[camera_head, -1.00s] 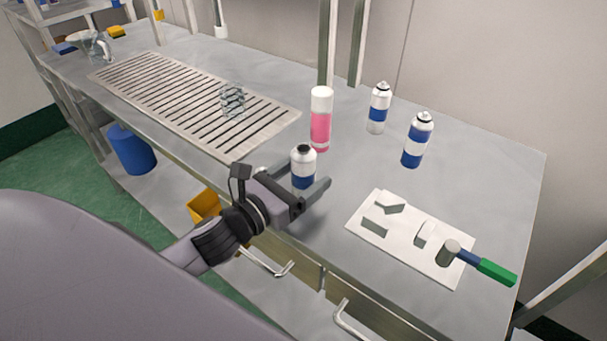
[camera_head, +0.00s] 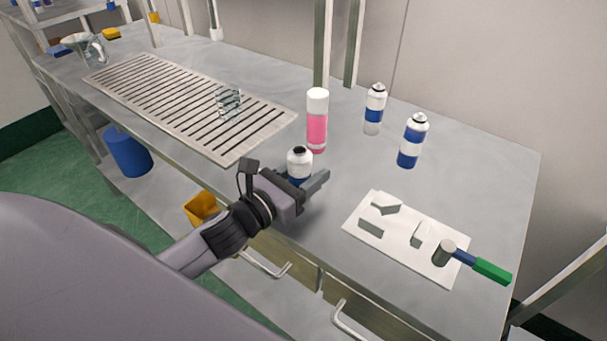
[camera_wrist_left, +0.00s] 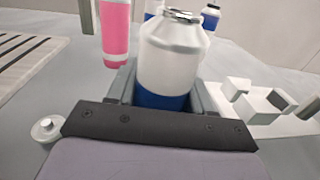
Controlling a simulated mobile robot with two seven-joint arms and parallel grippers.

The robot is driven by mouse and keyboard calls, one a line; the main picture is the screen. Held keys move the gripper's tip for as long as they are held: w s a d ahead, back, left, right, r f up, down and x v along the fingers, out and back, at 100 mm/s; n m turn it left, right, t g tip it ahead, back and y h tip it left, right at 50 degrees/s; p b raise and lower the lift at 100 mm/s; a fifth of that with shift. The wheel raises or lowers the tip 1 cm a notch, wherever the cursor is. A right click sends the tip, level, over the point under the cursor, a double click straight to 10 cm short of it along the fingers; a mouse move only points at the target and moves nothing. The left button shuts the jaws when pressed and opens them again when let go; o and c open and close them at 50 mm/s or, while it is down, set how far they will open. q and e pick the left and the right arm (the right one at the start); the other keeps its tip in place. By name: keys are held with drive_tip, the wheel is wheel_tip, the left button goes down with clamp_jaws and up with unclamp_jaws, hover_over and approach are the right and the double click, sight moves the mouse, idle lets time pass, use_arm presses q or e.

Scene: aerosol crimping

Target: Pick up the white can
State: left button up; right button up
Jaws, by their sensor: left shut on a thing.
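The white can (camera_head: 299,160) has a blue lower band and a dark opening on top. It stands upright near the front edge of the bench. In the left wrist view the can (camera_wrist_left: 170,62) fills the space between my fingers. My left gripper (camera_head: 304,178) is shut on it, with a finger on each side. The can's lower part is hidden by the gripper. Whether its base touches the bench cannot be seen. My right gripper is not in view.
A pink bottle (camera_head: 317,122) stands just behind the can. Two blue-and-white spray cans (camera_head: 374,110) (camera_head: 412,142) stand further right. A white holder plate (camera_head: 362,232) with a green-handled tool (camera_head: 490,270) lies at the right. A slotted grate (camera_head: 150,85) is at the left.

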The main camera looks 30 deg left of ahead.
use_arm(q)
wheel_tip(320, 180, up, 20)
drive_tip(key=p, duration=0.3)
